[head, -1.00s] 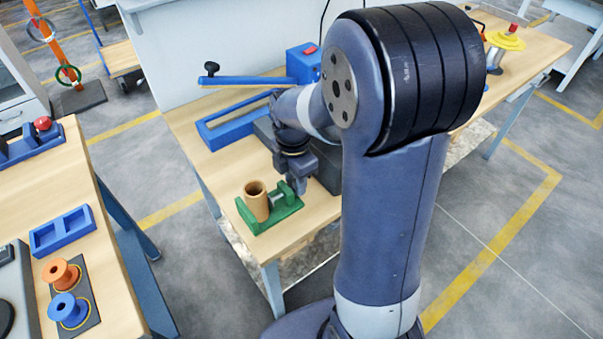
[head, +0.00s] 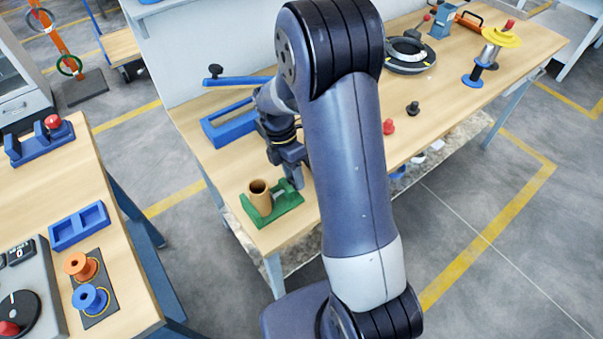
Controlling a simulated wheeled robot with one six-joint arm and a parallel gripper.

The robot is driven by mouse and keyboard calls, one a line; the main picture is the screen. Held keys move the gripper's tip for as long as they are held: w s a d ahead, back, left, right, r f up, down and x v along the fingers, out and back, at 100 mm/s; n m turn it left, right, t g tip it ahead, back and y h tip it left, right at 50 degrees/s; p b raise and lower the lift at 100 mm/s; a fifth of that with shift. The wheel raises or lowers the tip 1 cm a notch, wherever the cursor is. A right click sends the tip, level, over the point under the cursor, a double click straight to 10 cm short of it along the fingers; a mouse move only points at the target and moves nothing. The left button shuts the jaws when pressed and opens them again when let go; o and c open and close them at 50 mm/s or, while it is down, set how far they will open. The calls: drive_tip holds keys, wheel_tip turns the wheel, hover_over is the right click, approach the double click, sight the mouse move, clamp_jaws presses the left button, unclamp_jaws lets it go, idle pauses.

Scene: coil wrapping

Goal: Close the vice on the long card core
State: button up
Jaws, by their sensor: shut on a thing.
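The long card core (head: 261,199) is a brown hollow tube. It stands upright, or nearly so, in the green vice (head: 285,206) near the front edge of the middle table. My gripper (head: 294,180) points down at the right end of the vice, to the right of the core. Its fingers are small in the head view and partly lost against the vice. It is shut on what looks to be the vice's handle, which it hides. I cannot tell whether both vice jaws touch the core.
A blue frame (head: 229,126) and a blue lever arm (head: 240,81) lie behind my gripper. A black ring (head: 408,56), red and black knobs and a yellow-topped spool (head: 501,37) are farther right. The left bench (head: 124,294) holds spools and a blue tray (head: 79,227).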

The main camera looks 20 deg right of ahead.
drive_tip(key=o, duration=0.6)
drive_tip(key=t+b, duration=0.1)
drive_tip(key=b, duration=0.1)
drive_tip(key=t+b, duration=0.1)
drive_tip(key=shift+s+d+f+t+y+b, duration=0.15)
drive_tip(key=shift+s+t+y+b, duration=0.15)
drive_tip(key=shift+y+b, duration=0.1)
drive_tip(key=shift+s+r+t+b, duration=0.1)
drive_tip(key=shift+r+t+b, duration=0.2)
drive_tip(key=shift+t, duration=0.1)
drive_tip(key=shift+f, duration=0.1)
